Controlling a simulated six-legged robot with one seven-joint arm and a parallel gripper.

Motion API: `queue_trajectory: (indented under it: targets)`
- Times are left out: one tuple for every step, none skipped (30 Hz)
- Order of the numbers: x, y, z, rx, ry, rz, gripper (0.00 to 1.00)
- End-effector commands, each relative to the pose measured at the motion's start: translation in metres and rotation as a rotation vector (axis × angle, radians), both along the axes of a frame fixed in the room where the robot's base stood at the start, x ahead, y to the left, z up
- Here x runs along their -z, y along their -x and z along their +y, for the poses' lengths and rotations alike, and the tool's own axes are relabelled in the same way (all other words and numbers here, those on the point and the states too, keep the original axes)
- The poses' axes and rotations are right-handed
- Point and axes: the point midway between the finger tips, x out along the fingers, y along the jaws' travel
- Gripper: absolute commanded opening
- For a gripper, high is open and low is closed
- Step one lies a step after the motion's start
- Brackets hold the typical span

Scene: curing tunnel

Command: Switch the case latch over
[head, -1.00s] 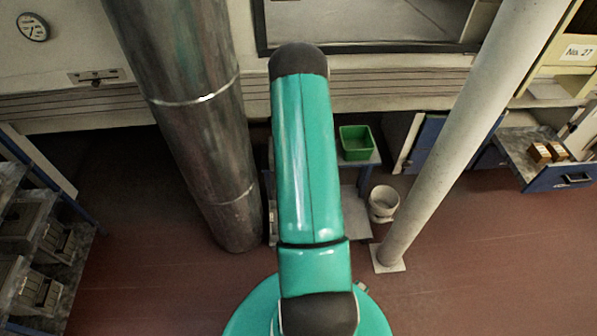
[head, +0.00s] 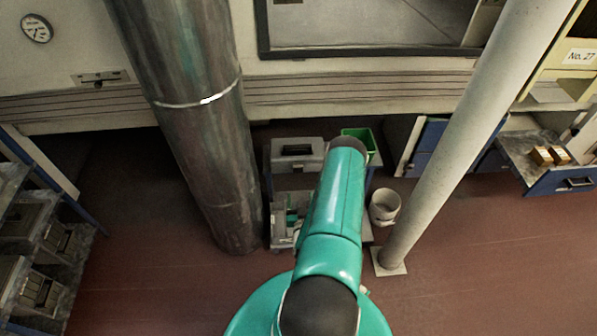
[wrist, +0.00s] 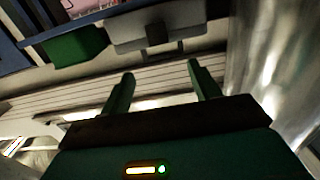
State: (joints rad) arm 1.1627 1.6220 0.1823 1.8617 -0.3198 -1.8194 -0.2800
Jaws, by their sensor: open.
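A grey case (head: 297,155) with a dark handle sits on top of a small cart, left of the green bin, in the head view. In the wrist view the case (wrist: 158,27) shows at the top, beyond my fingers. Its latch is too small and dim to make out, so I cannot tell its position. My gripper (wrist: 161,78) is open and empty, with both fingers apart from the case. In the head view my arm hides the gripper and part of the cart.
The green bin (head: 358,145) stands beside the case; a white bucket (head: 384,206) is right of the cart. A thick metal column (head: 190,110) rises at left and a pale post (head: 455,150) at right. An open drawer (head: 550,165) juts out far right.

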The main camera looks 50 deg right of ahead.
Motion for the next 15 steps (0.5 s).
queue_trajectory:
  targets:
    - [0.001, 0.002, 0.001, 0.009, 0.009, -0.011, 0.62]
    - [0.001, 0.002, 0.001, 0.012, 0.014, -0.013, 0.62]
    - [0.001, 0.002, 0.0, 0.013, 0.017, -0.016, 0.62]
    - [0.0, 0.001, -0.001, 0.013, 0.019, -0.016, 0.62]
    - [0.0, -0.001, -0.003, 0.013, 0.02, -0.017, 0.62]
    - [0.0, -0.004, -0.007, 0.013, 0.02, -0.017, 0.62]
    - [0.0, -0.006, -0.01, 0.013, 0.02, -0.017, 0.62]
    - [0.0, -0.009, -0.013, 0.013, 0.02, -0.017, 0.62]
    - [-0.001, -0.013, -0.018, 0.013, 0.021, -0.018, 0.62]
    - [-0.001, -0.017, -0.022, 0.013, 0.02, -0.017, 0.62]
    - [-0.001, -0.021, -0.027, 0.013, 0.021, -0.018, 0.62]
    - [-0.001, -0.026, -0.033, 0.013, 0.02, -0.017, 0.62]
    - [-0.001, -0.03, -0.038, 0.013, 0.021, -0.018, 0.62]
    - [-0.001, -0.033, -0.042, 0.013, 0.02, -0.017, 0.62]
    - [-0.001, -0.039, -0.048, 0.013, 0.02, -0.018, 0.62]
